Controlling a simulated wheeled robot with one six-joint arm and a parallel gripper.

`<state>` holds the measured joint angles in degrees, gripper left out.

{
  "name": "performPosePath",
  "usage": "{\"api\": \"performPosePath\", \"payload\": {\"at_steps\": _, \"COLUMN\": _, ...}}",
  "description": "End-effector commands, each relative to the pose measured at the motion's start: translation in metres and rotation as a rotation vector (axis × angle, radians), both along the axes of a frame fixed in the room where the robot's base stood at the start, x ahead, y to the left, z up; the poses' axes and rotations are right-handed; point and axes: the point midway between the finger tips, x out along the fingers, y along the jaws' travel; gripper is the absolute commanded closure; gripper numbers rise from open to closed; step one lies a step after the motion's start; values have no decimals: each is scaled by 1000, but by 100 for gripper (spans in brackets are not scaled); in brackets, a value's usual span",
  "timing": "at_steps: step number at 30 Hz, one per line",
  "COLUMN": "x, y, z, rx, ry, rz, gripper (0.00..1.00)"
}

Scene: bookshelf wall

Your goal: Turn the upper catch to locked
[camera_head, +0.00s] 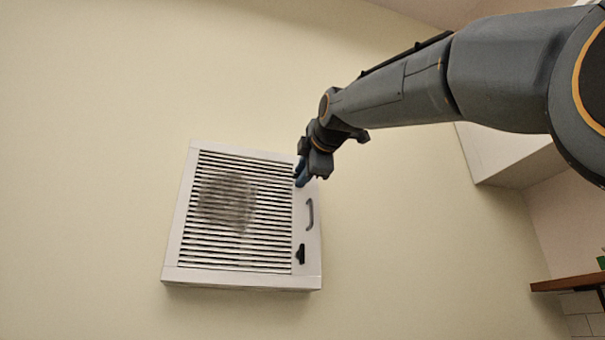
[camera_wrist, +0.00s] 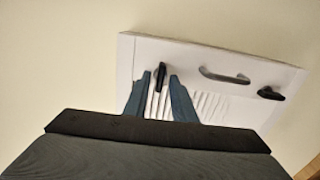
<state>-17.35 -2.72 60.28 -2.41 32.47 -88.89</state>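A white louvred vent panel (camera_head: 173,250) hangs on the wall, with a strip along its right side bearing two dark catches and a handle. The upper catch (camera_wrist: 160,77) is a small dark lever; in the wrist view it lies roughly crosswise to the handle. In the head view my gripper hides it. My gripper (camera_head: 301,178) is at the strip's upper end. In the wrist view my gripper (camera_wrist: 161,78) has its two blue fingers apart, one on each side of the upper catch. I cannot tell whether either finger touches it.
The grey handle (camera_head: 309,214) sits below the upper catch, and the lower dark catch (camera_head: 300,254) is below that, lying roughly along the strip. A white box (camera_head: 505,160) and a brown shelf (camera_head: 570,283) are at the right. The wall around the vent is bare.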

Motion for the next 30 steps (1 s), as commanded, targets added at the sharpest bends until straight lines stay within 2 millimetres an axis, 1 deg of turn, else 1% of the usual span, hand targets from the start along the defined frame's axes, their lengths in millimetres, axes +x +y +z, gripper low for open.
{"api": "performPosePath", "payload": {"at_steps": 8, "x": 0, "y": 0, "z": 0, "rx": 1, "ry": 0, "rz": 0, "gripper": 73}}
{"api": "performPosePath", "payload": {"at_steps": 11, "x": -4, "y": -1, "z": 0, "rx": 1, "ry": -1, "rz": 0, "gripper": 73}}
{"api": "performPosePath", "payload": {"at_steps": 14, "x": -16, "y": -5, "z": -1, "rx": 2, "ry": -2, "rz": 0, "gripper": 73}}
{"api": "performPosePath", "payload": {"at_steps": 21, "x": -54, "y": -15, "z": -2, "rx": 2, "ry": -3, "rz": 0, "gripper": 73}}
{"api": "performPosePath", "payload": {"at_steps": 24, "x": -65, "y": -18, "z": -1, "rx": 2, "ry": -2, "rz": 0, "gripper": 73}}
{"api": "performPosePath", "payload": {"at_steps": 27, "x": -72, "y": -20, "z": -1, "rx": 1, "ry": 0, "rz": 0, "gripper": 73}}
{"api": "performPosePath", "payload": {"at_steps": 30, "x": -75, "y": -21, "z": -1, "rx": 1, "ry": 1, "rz": 0, "gripper": 73}}
